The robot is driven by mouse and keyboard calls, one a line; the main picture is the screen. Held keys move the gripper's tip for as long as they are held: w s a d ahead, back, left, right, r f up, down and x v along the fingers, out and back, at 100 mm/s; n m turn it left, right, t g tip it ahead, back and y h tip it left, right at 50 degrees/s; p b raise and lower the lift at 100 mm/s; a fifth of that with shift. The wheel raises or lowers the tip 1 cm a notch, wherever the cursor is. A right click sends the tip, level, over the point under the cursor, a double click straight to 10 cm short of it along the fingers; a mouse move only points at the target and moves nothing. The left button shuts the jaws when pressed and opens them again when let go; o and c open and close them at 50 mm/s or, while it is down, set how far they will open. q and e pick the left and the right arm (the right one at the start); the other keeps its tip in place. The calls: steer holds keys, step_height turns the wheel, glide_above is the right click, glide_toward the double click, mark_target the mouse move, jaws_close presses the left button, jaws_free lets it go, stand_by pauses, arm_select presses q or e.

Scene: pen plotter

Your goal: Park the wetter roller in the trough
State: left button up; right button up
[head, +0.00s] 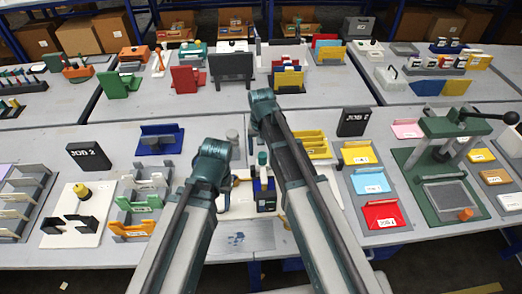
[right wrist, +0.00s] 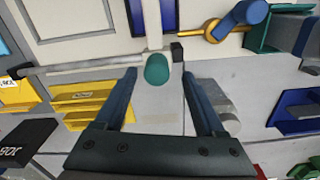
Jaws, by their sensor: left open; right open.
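My right gripper (right wrist: 158,80) is open in the right wrist view. A teal-green round-topped piece (right wrist: 157,68) shows between its fingers, and I see no finger closed on it. It also shows in the head view (head: 262,158). A blue rounded piece (right wrist: 245,12) with a yellow ring-ended part (right wrist: 212,30) lies at the upper right of the right wrist view; it may be the wetter roller, but I cannot tell. I cannot clearly make out the trough. In the head view my arms cover much of the middle of the table and hide both grippers.
A pale rod (right wrist: 85,67) runs across left of the teal-green piece. A grey cylinder (right wrist: 226,106) stands to the right. Yellow trays (head: 316,146), a blue tray (head: 160,139) and a green press (head: 450,145) crowd the table around my arms.

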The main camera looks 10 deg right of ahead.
arm_select(q)
step_height(320, 180, up, 11)
steer(key=p, duration=0.9)
steer(key=shift+f, duration=0.2)
arm_select(e)
step_height(320, 180, up, 10)
steer(key=shift+r, duration=0.25)
